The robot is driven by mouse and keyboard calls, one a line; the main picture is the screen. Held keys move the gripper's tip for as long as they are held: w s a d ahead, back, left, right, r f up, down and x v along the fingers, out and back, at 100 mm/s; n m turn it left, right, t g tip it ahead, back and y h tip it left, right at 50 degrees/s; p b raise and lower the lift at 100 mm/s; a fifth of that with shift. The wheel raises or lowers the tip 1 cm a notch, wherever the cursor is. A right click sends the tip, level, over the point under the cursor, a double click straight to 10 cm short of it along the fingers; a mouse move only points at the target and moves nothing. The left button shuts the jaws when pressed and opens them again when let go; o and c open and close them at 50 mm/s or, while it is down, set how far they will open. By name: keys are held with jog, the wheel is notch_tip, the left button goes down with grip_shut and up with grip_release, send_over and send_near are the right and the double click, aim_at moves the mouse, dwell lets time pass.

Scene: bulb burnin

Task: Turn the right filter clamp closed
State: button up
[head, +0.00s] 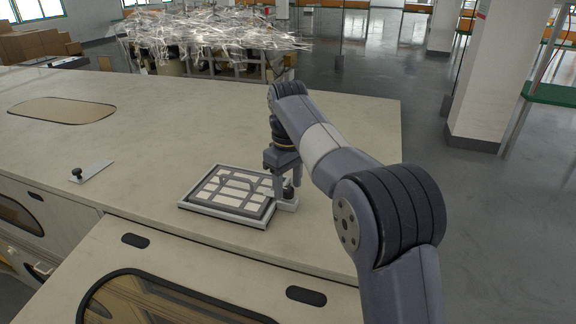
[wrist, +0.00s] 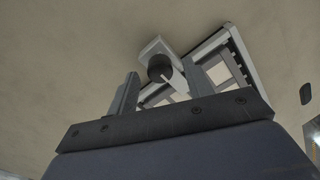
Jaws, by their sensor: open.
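The right filter clamp is a light bar (head: 287,206) with a dark round knob (head: 288,192), beside the right end of the filter frame (head: 215,208). In the wrist view the knob (wrist: 160,68) shows between and slightly beyond the two fingers, with the pale bar (wrist: 157,44) around it. My gripper (head: 284,186) points down over this clamp; in the wrist view my gripper (wrist: 160,85) is open, with a finger either side of the knob's line. I cannot tell whether the fingers touch the knob. The fingers partly hide the clamp and the frame's corner.
Another flat bar with a black knob (head: 77,173) lies on the worktop (head: 150,110) well left of the filter frame. An oval panel (head: 62,109) is further back left. The worktop's right edge is close to the clamp. The worktop behind the frame is clear.

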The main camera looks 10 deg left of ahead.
aim_at(288, 189)
notch_tip(288, 189, up, 10)
jog(key=shift+f, duration=0.15)
dwell(0.3)
jog(key=shift+f, duration=0.1)
jog(key=shift+f, duration=5.3)
jog(key=shift+r, duration=0.15)
